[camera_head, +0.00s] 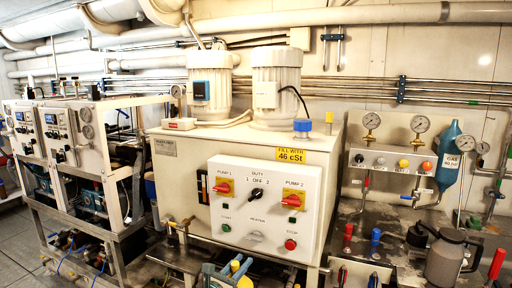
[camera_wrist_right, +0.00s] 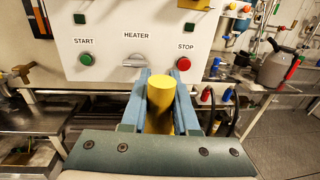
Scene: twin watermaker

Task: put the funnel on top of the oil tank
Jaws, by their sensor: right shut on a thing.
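The oil tank (camera_head: 184,180) is the large cream box in the middle of the head view, with a yellow "FILL WITH 46 cSt" label (camera_head: 290,156). A blue cap (camera_head: 302,127) stands on its top near the front right corner. My right gripper (camera_head: 236,269) is low in front of the tank, at the bottom of the head view. Its blue fingers (camera_wrist_right: 160,108) are shut on a yellow piece, which I take to be the funnel (camera_wrist_right: 162,92). It shows as a rounded yellow end; the rest is hidden between the fingers. My left gripper is out of view.
A white control panel (camera_head: 257,214) with switches and buttons projects from the tank front. Two motors (camera_head: 277,85) stand on the tank. A grey metal can (camera_head: 447,256), gauges and a blue gas bottle (camera_head: 449,158) are at right. Steel benches (camera_wrist_right: 35,110) flank the gripper.

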